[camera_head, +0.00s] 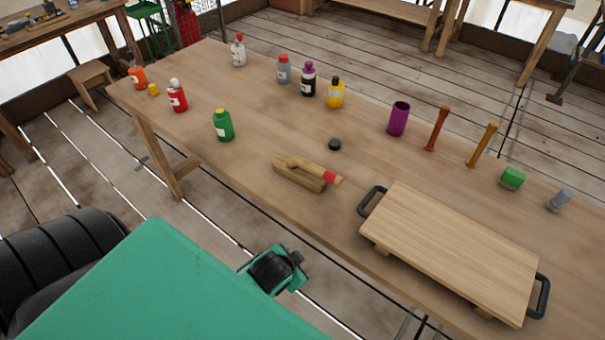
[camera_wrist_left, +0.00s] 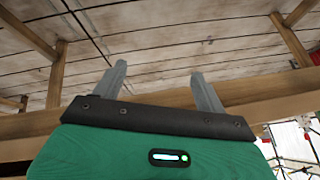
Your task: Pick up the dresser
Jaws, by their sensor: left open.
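The dresser appears to be the pale wooden tool (camera_head: 302,175) with a red-banded handle end, lying on the table near its front edge in the head view. My left gripper (camera_wrist_left: 160,76) shows in the left wrist view with its two grey fingers wide apart and nothing between them. A green and black part of my arm (camera_head: 274,270) shows in front of the table edge in the head view, apart from the wooden tool; the fingers cannot be made out there. My right gripper is in neither view.
A board with black handles (camera_head: 455,245) stands right of the tool. A black cap (camera_head: 334,144) lies behind it, and a green bottle (camera_head: 223,125) stands to its left. Several bottles, a purple cup (camera_head: 398,119) and handled tools line the back. A wooden beam (camera_wrist_left: 250,95) crosses the wrist view.

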